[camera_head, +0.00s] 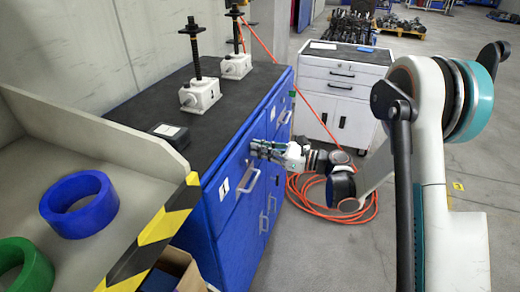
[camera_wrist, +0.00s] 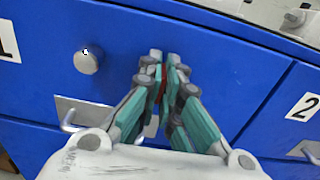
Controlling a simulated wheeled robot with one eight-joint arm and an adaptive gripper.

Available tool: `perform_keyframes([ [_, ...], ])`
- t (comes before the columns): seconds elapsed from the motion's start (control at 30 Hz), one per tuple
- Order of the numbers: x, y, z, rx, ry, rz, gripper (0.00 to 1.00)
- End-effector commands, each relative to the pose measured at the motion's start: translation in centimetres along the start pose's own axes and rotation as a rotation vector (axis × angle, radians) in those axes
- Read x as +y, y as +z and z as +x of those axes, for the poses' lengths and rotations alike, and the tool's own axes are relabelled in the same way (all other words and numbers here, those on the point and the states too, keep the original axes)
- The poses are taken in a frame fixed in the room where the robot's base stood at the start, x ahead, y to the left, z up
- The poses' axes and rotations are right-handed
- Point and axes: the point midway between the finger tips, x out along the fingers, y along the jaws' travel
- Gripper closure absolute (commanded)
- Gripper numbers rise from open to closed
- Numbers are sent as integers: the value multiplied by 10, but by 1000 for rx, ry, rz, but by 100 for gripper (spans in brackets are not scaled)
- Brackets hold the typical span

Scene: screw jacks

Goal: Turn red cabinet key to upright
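The red cabinet key (camera_wrist: 163,84) shows in the wrist view as a thin red strip between my fingers, against the blue cabinet front (camera_wrist: 215,60). It looks close to vertical in that picture, but most of it is hidden by the fingers. My gripper (camera_wrist: 164,62) is closed in on it from both sides, with the fingertips close together at the cabinet face. In the head view my gripper (camera_head: 256,149) reaches from the right to the front of the blue cabinet (camera_head: 200,230); the key cannot be made out there.
A round grey knob (camera_wrist: 87,61) is left of my fingers, above a metal handle (camera_wrist: 80,112). An orange hose (camera_head: 345,212) lies on the floor beyond my gripper.

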Motion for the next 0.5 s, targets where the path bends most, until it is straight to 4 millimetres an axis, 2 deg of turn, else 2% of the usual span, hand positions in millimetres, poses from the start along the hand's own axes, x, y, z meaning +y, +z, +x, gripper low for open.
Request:
perform_keyframes([
  [0.37,0,0,0,0,-1,-4,100],
  [0.4,0,0,0,0,-1,-4,89],
  [0.47,0,0,0,0,-1,-3,75],
  [0.5,0,0,0,0,-1,-3,75],
])
